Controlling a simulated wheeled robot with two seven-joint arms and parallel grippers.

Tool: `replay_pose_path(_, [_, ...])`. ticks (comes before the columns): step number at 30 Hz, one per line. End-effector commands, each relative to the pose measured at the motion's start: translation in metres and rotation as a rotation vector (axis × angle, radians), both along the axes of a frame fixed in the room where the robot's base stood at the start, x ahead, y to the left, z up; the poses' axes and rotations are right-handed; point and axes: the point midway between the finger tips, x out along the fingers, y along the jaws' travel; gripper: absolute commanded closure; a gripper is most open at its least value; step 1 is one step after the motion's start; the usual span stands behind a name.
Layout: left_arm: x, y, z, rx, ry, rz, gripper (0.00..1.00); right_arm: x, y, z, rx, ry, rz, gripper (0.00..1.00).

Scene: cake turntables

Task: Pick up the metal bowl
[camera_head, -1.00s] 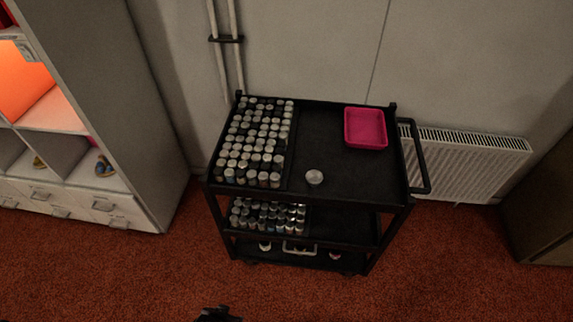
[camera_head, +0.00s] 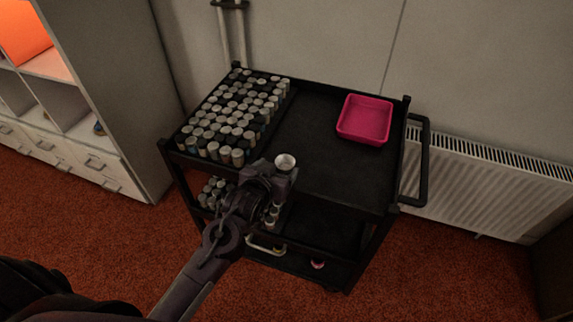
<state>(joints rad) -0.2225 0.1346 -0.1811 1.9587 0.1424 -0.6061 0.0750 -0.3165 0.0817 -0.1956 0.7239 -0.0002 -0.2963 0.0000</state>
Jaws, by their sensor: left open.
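The small metal bowl (camera_head: 286,161) sits near the front edge of the black cart's top shelf, right of the jars. My left arm comes in from the lower left, and my left gripper (camera_head: 280,172) is at the bowl's near side. The gripper is open. Its fingers partly hide the lower part of the bowl, so I cannot tell whether they touch it. My right gripper is not in view.
Several rows of jars (camera_head: 235,112) fill the left part of the black cart (camera_head: 335,178). A pink tray (camera_head: 365,120) stands at the back right. The shelf between them is clear. A handle (camera_head: 424,165) and a radiator (camera_head: 490,190) are at the right.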

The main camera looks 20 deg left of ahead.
Motion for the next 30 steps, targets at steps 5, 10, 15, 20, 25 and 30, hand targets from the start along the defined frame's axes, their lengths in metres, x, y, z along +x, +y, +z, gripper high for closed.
replay_pose_path(5, [0.02, -0.002, -0.008, 0.0, 0.0, -0.001, 0.26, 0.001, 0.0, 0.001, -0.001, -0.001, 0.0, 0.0])
replay_pose_path(10, [0.044, -0.004, -0.02, 0.0, -0.001, -0.001, 0.26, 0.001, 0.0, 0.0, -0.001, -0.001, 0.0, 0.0])
replay_pose_path(15, [0.055, -0.004, -0.025, 0.0, -0.001, -0.001, 0.26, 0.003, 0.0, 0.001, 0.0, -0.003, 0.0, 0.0])
replay_pose_path(20, [0.055, -0.004, -0.026, 0.0, 0.0, -0.001, 0.26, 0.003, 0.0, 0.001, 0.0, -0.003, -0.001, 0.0])
replay_pose_path(25, [0.054, -0.004, -0.026, 0.0, 0.0, -0.001, 0.42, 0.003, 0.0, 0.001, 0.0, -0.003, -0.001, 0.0])
replay_pose_path(30, [0.054, -0.004, -0.026, 0.0, 0.0, -0.001, 0.64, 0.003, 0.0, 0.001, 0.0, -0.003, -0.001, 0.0])
